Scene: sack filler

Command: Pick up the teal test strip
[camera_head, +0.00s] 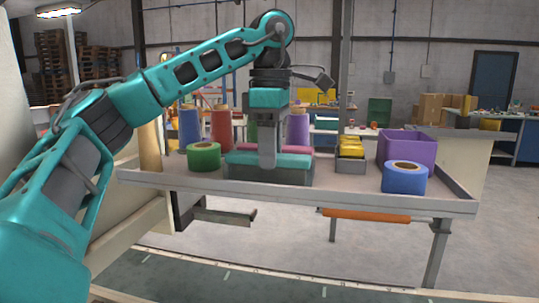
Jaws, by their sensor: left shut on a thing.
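The teal test strip (240,159) is a long flat teal piece lying across the top of a grey tray (240,174) on the table. My left gripper (268,160) points straight down at the middle of the strip and is shut on it. Its finger hides part of the strip and the tray front. I cannot tell whether the strip touches the tray. My right gripper is not in view.
A green roll (204,156) stands left of the tray, with coloured cones behind. A pink piece (297,150) is behind the strip. To the right are a grey bin with yellow items (351,152), a purple box (407,148) and a blue roll (405,178).

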